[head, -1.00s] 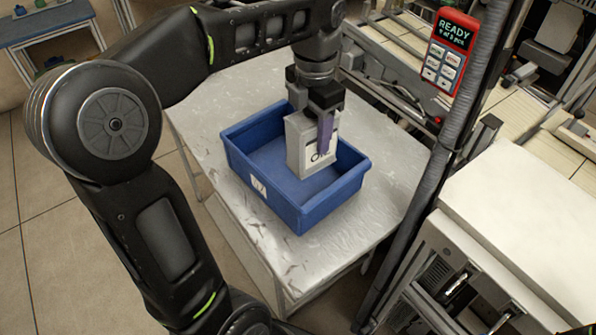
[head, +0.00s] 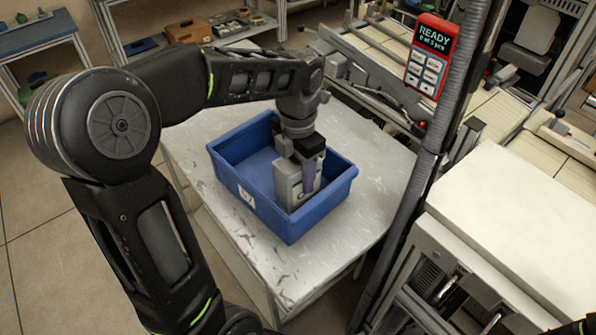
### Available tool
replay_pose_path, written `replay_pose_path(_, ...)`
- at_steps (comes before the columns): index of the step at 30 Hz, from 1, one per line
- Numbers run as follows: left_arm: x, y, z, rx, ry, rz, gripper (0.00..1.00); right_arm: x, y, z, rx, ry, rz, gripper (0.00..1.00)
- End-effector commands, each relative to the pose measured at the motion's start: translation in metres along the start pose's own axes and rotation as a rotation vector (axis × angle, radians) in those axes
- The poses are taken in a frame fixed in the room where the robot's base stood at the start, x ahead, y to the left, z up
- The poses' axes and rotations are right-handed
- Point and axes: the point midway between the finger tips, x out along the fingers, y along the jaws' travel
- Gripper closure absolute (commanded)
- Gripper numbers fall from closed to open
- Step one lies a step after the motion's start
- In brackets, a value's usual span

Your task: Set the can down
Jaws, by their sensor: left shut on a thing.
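The can is a grey, flat-sided, box-like can (head: 286,187) with a pale label. It is upright inside the blue bin (head: 234,184), towards the bin's front right part. My right gripper is out of view.
The bin stands on a worn metal table (head: 369,200). A dark post (head: 405,215) carrying a red handset (head: 431,57) that reads READY rises right of the table. A white-topped machine (head: 520,225) is at the right. The bin's back left part is clear.

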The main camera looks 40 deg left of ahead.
Motion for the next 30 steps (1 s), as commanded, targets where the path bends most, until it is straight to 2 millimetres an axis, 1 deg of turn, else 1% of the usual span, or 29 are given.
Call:
replay_pose_path(2,0.0031,0.0001,-0.0001,0.000,0.000,0.000,1.00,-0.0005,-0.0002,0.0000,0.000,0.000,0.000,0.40)
replay_pose_path(8,0.0029,0.0002,0.0002,0.000,-0.001,0.001,1.00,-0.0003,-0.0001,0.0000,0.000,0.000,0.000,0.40)
replay_pose_path(12,0.0071,0.0002,0.0002,0.000,-0.001,0.001,1.00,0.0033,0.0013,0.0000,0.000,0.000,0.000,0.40)
replay_pose_path(13,0.0074,0.0001,0.0000,0.000,0.000,0.001,0.47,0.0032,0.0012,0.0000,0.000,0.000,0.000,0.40)
replay_pose_path(21,0.0062,0.0001,-0.0001,0.000,0.000,0.001,0.26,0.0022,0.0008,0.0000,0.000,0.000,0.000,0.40)
replay_pose_path(30,0.0034,0.0001,0.0000,0.000,0.000,0.001,0.26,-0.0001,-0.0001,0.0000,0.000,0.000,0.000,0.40)
